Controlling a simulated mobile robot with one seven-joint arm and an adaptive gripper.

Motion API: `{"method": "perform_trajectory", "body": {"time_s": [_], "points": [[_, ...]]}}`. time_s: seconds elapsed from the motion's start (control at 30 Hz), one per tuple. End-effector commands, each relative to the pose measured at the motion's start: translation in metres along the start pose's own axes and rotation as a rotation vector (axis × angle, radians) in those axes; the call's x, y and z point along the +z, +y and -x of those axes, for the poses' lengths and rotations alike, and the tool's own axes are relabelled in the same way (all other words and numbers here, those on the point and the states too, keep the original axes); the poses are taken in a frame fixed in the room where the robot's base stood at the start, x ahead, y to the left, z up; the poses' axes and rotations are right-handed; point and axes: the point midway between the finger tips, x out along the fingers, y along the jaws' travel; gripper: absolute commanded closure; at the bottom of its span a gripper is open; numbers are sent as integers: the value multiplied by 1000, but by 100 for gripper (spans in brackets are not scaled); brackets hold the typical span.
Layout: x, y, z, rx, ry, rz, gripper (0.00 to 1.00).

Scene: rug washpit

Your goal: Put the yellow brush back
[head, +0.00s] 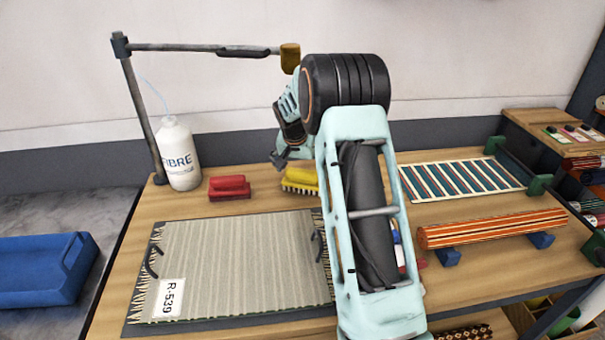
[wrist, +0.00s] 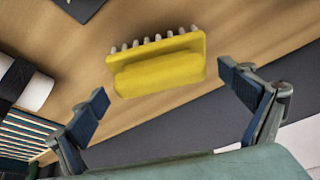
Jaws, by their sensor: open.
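The yellow brush (head: 300,180) lies on the wooden table near its back edge, to the right of a red brush (head: 229,188). In the head view my arm hides part of its right side. The wrist view shows the yellow brush (wrist: 158,65) with its pale bristles along one long side. My gripper (wrist: 166,96) is open and empty, with its two fingers apart on either side of the brush in that view. No finger appears to touch the brush. In the head view my gripper (head: 285,158) is close by the brush, partly hidden by my wrist.
A white FIBRE bottle (head: 179,153) and a lamp post (head: 142,105) stand at back left. A striped rug sample (head: 240,262) tagged R-539 covers the front. At right are a striped rack (head: 460,178) and a rolled rug (head: 492,228). A blue tray (head: 40,272) is far left.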

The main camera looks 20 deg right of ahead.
Motion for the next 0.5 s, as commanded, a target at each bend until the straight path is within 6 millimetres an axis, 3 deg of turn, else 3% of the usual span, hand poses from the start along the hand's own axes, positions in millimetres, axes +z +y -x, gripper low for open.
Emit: {"method": "perform_trajectory", "body": {"time_s": [0.3,0.5], "points": [[0,0,67,-1,4,1,3],[0,0,97,-1,2,0,3]]}}
